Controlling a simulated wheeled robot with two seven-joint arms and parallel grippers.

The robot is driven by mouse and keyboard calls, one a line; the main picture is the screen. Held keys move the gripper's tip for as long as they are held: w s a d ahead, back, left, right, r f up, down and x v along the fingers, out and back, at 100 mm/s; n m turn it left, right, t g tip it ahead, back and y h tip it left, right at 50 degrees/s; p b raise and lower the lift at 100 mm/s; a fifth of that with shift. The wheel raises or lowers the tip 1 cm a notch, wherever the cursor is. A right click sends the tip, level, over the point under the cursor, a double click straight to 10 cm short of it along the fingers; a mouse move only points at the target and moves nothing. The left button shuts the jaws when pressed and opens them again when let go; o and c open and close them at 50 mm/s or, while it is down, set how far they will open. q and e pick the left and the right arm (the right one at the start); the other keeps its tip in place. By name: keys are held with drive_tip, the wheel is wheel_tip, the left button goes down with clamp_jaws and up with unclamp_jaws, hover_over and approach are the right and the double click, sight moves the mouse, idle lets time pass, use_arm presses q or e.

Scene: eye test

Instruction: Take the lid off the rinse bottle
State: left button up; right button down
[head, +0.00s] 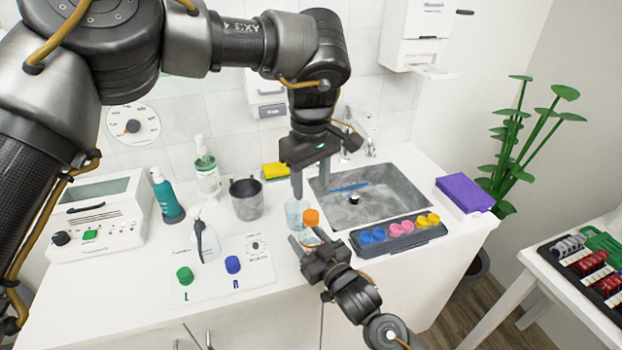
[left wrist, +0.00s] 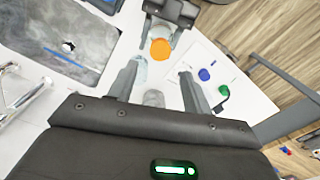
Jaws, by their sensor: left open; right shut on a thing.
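The rinse bottle (head: 309,237) appears to be the small clear bottle near the counter's front edge. Its orange lid (head: 311,217) sits on top; the lid also shows in the left wrist view (left wrist: 160,49). My right gripper (head: 312,246) is shut on the bottle's body from the front and hides part of it. My left gripper (head: 311,188) is open and empty, fingers pointing down, above and behind the lid. In the left wrist view the lid lies just beyond the fingertips (left wrist: 161,70), apart from them.
A clear glass vessel (head: 295,212) stands close behind the bottle. The sink (head: 390,188) lies behind right, a tray of coloured caps (head: 395,245) to the right. Green (head: 184,275) and blue (head: 232,264) caps and a white squeeze bottle (head: 206,242) are left. A grey cup (head: 247,200) stands behind.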

sight(311, 214)
use_arm(q)
drive_tip(key=shift+f, duration=4)
